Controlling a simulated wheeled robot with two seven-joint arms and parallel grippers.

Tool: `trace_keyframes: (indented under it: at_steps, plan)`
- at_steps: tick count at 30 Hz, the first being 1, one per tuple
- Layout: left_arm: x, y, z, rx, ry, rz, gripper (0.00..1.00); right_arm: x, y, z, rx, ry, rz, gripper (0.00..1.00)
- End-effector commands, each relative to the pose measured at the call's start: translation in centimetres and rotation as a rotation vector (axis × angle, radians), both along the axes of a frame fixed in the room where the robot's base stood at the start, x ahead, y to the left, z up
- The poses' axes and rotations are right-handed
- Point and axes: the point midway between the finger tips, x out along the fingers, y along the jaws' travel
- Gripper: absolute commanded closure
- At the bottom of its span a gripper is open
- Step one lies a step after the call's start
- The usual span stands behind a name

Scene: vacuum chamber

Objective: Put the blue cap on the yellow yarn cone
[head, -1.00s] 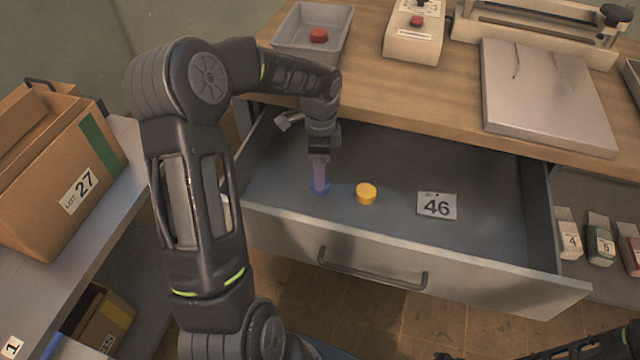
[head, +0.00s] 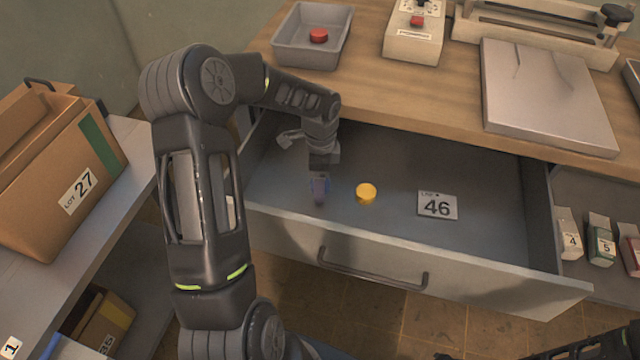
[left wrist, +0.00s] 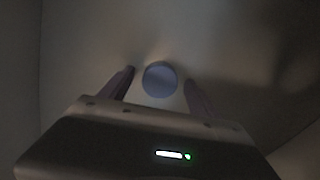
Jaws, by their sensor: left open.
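The blue cap (left wrist: 160,79) is a round disc on the drawer floor, seen from above in the left wrist view. My left gripper (head: 318,196) is low in the open drawer, fingers pointing down. Its two fingers are apart, one on each side of the cap, with a gap to it on both sides. In the head view the gripper mostly hides the cap. I see no yellow yarn cone in these views. My right gripper is not clearly visible; only dark arm parts show at the bottom right.
A yellow cap (head: 366,193) lies just right of my left gripper in the drawer (head: 490,250), with a card marked 46 (head: 437,205) further right. A grey tray (head: 284,50) holding a red cap (head: 318,35) stands on the bench. Cardboard box (head: 50,165) at left.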

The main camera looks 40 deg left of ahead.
Motion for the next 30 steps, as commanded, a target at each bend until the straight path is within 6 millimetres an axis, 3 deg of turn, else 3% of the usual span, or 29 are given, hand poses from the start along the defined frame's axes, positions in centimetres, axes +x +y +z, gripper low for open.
trace_keyframes:
  at_steps: [5, 27, 30]
  plan:
    - [0.01, 0.01, 0.02, 0.000, 0.000, 0.000, 0.28, 0.00, 0.00, 0.00, 0.000, 0.000, 0.000, 0.64]
    - [0.01, -0.01, 0.02, 0.000, 0.000, 0.000, 0.88, 0.00, 0.00, 0.00, 0.000, 0.000, 0.000, 0.64]
    - [0.01, -0.01, 0.02, 0.000, 0.000, 0.000, 0.92, 0.00, 0.00, 0.00, 0.000, 0.000, 0.000, 0.64]
